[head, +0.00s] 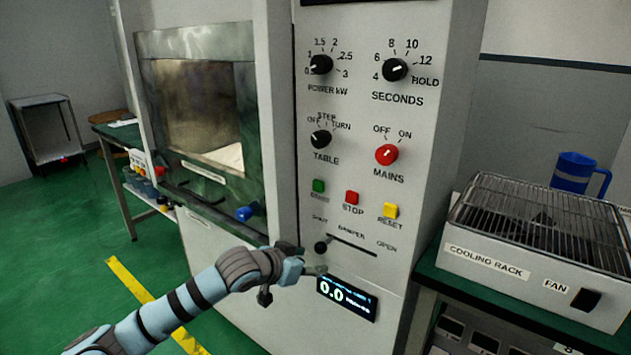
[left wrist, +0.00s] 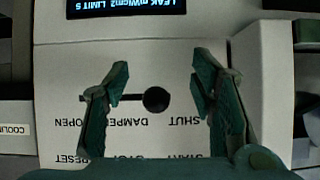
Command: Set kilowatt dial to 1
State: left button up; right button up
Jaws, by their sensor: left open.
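The power kW dial (head: 321,65) is a black knob at the upper left of the white control panel. Its white pointer appears to aim left and slightly down, near the lowest mark, partly hidden by the knob; the 1 mark sits just above that. My left gripper (head: 312,271) is low in front of the panel, well below the dial, near the damper slider. In the left wrist view, the gripper (left wrist: 160,78) is open and empty, with the black damper knob (left wrist: 156,100) showing between its fingers. The dial is outside that view. My right gripper is not in view.
The seconds dial (head: 395,69), table dial (head: 321,139) and red mains knob (head: 387,154) share the panel. Green, red and yellow buttons sit below them. A display (head: 346,297) reads 0.0. A cooling rack (head: 540,230) stands at right. The chamber door (head: 205,110) is at left.

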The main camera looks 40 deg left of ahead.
pick_arm(q)
notch_tip(320, 180, up, 20)
jog(key=w+a+t, duration=0.1)
jog(key=a+t, duration=0.1)
jog(key=t, duration=0.1)
jog(key=n+t, duration=0.2)
jog(key=t, duration=0.1)
send_near(317, 65)
jog(key=w+p, duration=0.2)
jog(key=p, duration=0.4)
jog(key=w+p, duration=0.2)
jog(key=p, duration=0.4)
jog(key=w+r+p, duration=0.1)
jog(key=p, duration=0.5)
jog(key=shift+w+a, duration=0.1)
jog(key=shift+w, duration=0.3)
jog(key=w+p, duration=0.1)
jog(key=w+f, duration=0.1)
jog(key=shift+w+p, duration=0.4)
jog(key=shift+w+f, duration=0.15)
jog(key=shift+w, duration=0.15)
